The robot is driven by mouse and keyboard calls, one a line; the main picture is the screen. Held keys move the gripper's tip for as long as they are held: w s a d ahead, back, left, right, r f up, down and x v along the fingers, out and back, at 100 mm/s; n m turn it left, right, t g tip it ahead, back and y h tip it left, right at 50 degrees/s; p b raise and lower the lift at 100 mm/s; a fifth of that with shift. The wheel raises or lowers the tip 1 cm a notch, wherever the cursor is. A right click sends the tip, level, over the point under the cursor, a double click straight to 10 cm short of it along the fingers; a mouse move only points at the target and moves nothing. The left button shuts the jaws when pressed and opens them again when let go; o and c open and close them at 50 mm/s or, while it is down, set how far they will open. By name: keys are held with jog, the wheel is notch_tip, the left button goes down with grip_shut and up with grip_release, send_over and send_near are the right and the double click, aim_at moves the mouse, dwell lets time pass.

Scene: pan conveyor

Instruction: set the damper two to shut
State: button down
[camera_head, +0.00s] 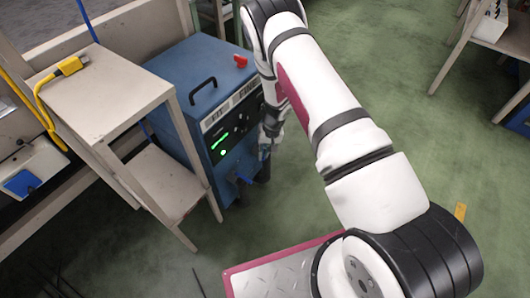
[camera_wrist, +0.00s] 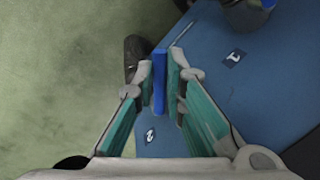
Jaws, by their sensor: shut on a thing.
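In the wrist view, my gripper (camera_wrist: 160,72) is shut on a blue bar-shaped handle (camera_wrist: 159,88), with a finger on each side of it. The handle stands against a blue panel, and a small label (camera_wrist: 150,135) that looks like a 2 is below it. Another numbered label (camera_wrist: 233,57) is up and to the right. In the head view, my gripper (camera_head: 268,132) is at the front right edge of the blue cabinet (camera_head: 188,100). There the handle is hidden behind my gripper, and I cannot tell the damper's setting.
A dark round part (camera_wrist: 135,52) lies just left of the handle, and another dark part (camera_wrist: 243,18) is at the top right. A beige stand (camera_head: 105,90) with a yellow plug (camera_head: 70,65) is left of the cabinet. Green floor (camera_head: 400,110) is free on the right.

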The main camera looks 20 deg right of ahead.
jog(key=shift+w+a+m+b, duration=0.15)
jog(key=shift+a+m+b, duration=0.35)
jog(key=shift+m, duration=0.6)
jog(key=shift+w+a+m+t+h+b, duration=0.15)
jog(key=shift+w+a+m+t+b, duration=0.2)
jog(key=shift+m, duration=0.55)
jog(key=shift+w+a+m+t+h+b, duration=0.15)
jog(key=shift+a+m, duration=0.3)
jog(key=shift+m, duration=0.45)
jog(key=c, duration=1.7)
grip_release()
jog(key=shift+s, duration=0.1)
jog(key=shift+o, duration=0.2)
jog(key=shift+r, duration=0.1)
notch_tip(320, 180, up, 12)
jog(key=s+d, duration=0.1)
jog(key=shift+s+d, duration=0.3)
jog(key=shift+d, duration=0.05)
jog(key=shift+f, duration=0.2)
jog(key=shift+c, duration=0.5)
